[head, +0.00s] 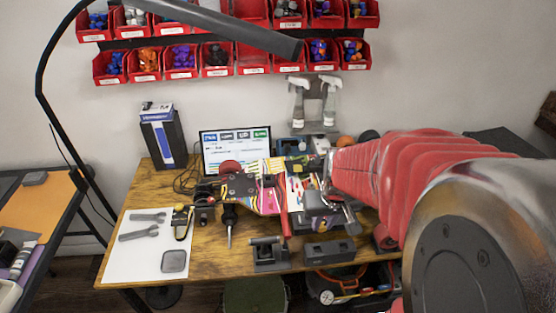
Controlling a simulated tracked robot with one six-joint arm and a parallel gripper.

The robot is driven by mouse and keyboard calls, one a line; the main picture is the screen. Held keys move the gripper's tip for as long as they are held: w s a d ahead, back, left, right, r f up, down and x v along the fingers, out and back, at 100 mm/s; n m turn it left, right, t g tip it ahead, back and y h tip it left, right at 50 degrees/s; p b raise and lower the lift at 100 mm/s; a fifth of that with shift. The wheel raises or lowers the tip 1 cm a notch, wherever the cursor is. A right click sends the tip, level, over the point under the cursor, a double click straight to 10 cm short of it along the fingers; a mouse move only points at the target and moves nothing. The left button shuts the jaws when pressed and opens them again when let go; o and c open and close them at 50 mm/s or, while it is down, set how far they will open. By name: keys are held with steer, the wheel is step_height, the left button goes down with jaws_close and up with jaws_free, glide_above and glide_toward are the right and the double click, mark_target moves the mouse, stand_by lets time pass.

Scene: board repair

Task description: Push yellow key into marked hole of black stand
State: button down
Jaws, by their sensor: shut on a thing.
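My arm comes in from the right, and my gripper (326,218) is a small grey shape at its end, over the right part of the wooden table. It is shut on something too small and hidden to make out. I cannot pick out the yellow key for sure. A dark block (329,252) sits at the table's front edge, below my gripper. A dark stand (270,256) with a bar across its top is just left of it. I cannot tell which is the black stand, and no marked hole can be made out.
A colourful cluttered board (240,190) fills the table's middle. A white sheet (125,259) with wrenches lies at left. A screen (236,150), a dark box (163,137) and spray bottles (298,105) are at the back. A lamp arm (215,22) crosses overhead.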

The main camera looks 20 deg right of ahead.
steer(key=shift+f, duration=3.3)
steer(key=shift+f, duration=1.65)
stand_by(2.1)
steer(key=c, duration=1.5)
jaws_free()
steer(key=shift+c, duration=0.2)
steer(key=shift+o, duration=0.3)
steer(key=shift+o, duration=1.1)
